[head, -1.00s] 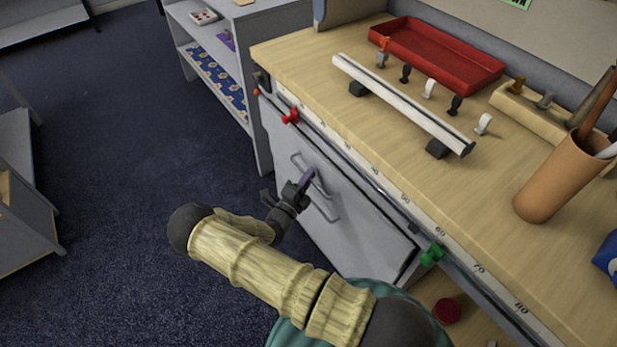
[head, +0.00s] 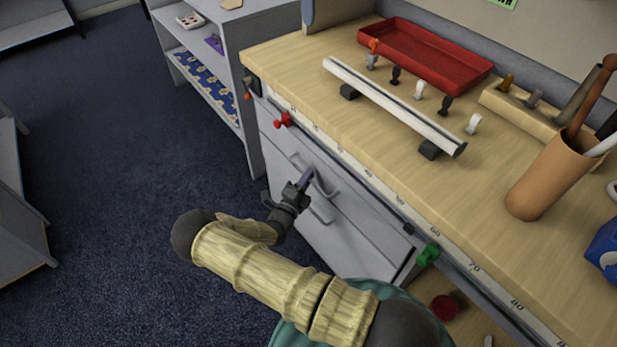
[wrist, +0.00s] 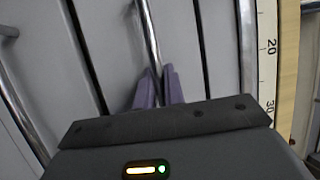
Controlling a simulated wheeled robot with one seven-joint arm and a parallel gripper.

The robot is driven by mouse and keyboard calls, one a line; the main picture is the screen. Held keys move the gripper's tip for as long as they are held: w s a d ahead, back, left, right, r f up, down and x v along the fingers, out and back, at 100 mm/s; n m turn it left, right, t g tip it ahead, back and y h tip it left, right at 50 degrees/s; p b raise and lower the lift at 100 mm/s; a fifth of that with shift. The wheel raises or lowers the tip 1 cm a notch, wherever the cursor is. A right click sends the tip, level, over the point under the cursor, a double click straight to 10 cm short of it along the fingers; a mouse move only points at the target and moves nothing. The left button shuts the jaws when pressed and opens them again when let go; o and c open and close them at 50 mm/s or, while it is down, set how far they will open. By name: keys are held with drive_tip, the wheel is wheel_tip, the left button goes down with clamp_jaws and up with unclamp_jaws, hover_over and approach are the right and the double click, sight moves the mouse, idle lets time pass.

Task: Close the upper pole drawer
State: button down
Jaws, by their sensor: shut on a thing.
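The upper pole drawer (head: 365,213) is a grey front under the wooden bench, with a metal bar handle. Its handle (wrist: 147,30) runs up between my fingers in the wrist view. My gripper (head: 306,179) is shut on this handle; its purple fingers (wrist: 160,87) lie on either side of the bar. The drawer front looks close to flush with the cabinet, with dark gaps along its edges; I cannot tell whether it is fully in. A lower drawer (head: 345,250) with its own handle (head: 321,214) sits below. My gripper hides part of the upper handle.
A red clamp (head: 283,120) and a green clamp (head: 428,254) sit along the bench's front edge near the ruler strip (wrist: 267,75). The bench top holds a white rail (head: 395,107), a red tray (head: 430,60) and a brown tool cup (head: 545,180). Open floor lies left.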

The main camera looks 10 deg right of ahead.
drive_tip(key=c, duration=1.5)
unclamp_jaws()
drive_tip(key=shift+w+d+r, duration=0.1)
drive_tip(key=shift+w+d, duration=0.05)
drive_tip(key=shift+d, duration=0.05)
drive_tip(key=shift+f, duration=0.2)
drive_tip(key=v, duration=1.7)
drive_tip(key=shift+s+a, duration=0.2)
